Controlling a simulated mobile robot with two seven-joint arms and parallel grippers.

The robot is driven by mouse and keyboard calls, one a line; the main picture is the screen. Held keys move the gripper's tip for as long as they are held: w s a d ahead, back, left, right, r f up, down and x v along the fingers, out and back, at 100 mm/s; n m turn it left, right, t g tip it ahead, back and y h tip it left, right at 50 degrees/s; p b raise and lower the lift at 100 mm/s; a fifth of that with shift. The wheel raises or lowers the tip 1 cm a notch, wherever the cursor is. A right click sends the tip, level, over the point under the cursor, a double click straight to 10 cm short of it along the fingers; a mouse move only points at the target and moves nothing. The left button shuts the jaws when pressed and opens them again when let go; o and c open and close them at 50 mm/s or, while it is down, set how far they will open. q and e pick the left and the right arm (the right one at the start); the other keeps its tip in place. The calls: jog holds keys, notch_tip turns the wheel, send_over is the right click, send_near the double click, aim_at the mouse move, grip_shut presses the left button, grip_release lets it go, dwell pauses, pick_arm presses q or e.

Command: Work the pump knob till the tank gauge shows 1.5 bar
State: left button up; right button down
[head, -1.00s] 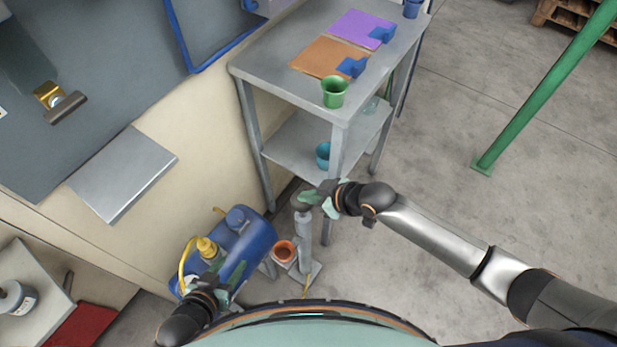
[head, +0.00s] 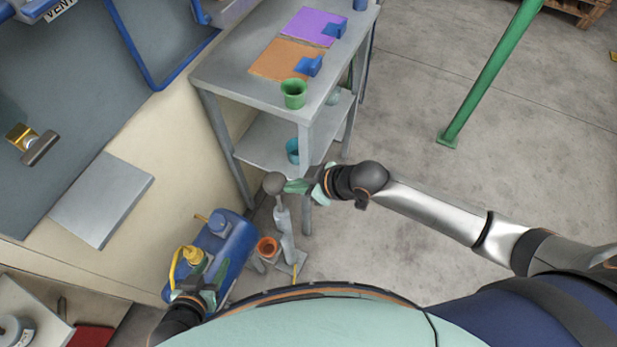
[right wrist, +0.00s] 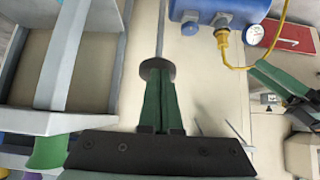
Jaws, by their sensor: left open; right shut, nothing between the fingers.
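The pump knob (head: 274,183) is a grey ball on a thin rod above the upright grey pump (head: 287,240). My right gripper (head: 292,186) is shut, its green fingertips at the knob's right side. In the right wrist view the shut fingers (right wrist: 160,85) overlap the round knob (right wrist: 146,69); nothing shows between them. The blue tank (head: 235,250) lies left of the pump. The white tank gauge (right wrist: 256,37) shows in the right wrist view, too small to read. My left gripper (head: 212,292) is open at the tank's near end, by the yellow fitting (head: 192,257).
A grey shelf table (head: 225,75) with orange and purple mats and a green cup (head: 293,93) stands behind the pump. An orange cup (head: 267,247) sits beside the pump. A bench (head: 75,130) is at left. The floor at right is clear around a green post (head: 490,75).

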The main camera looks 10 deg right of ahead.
jog(key=shift+v, duration=2.6)
jog(key=shift+a, duration=0.1)
